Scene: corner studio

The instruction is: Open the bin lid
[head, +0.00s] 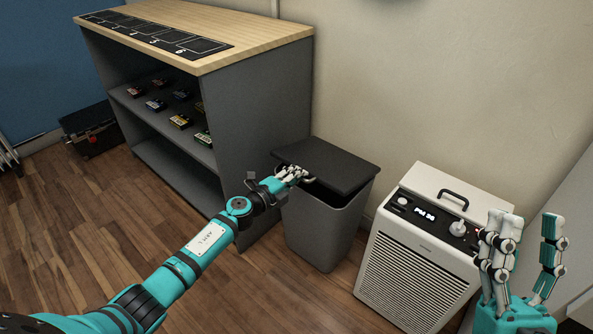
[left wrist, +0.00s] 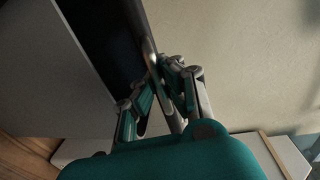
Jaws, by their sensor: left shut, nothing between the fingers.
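The grey bin (head: 322,232) stands on the floor between the shelf and the white appliance. Its black lid (head: 335,162) lies over the top with its near edge a little raised, and a dark gap shows under that edge. My left gripper (head: 297,174) is shut and empty, with its fingertips at the lid's near left edge. In the left wrist view the shut fingers (left wrist: 160,72) are close against a dark panel with a pale edge; contact is hard to tell. My right gripper (head: 525,225) is raised at the lower right, fingers spread apart and empty.
A grey shelf unit (head: 255,125) with a wooden top stands close on the bin's left and holds several small coloured items. A white appliance (head: 425,245) with a handle and display stands close on its right. The wall (head: 400,90) is behind.

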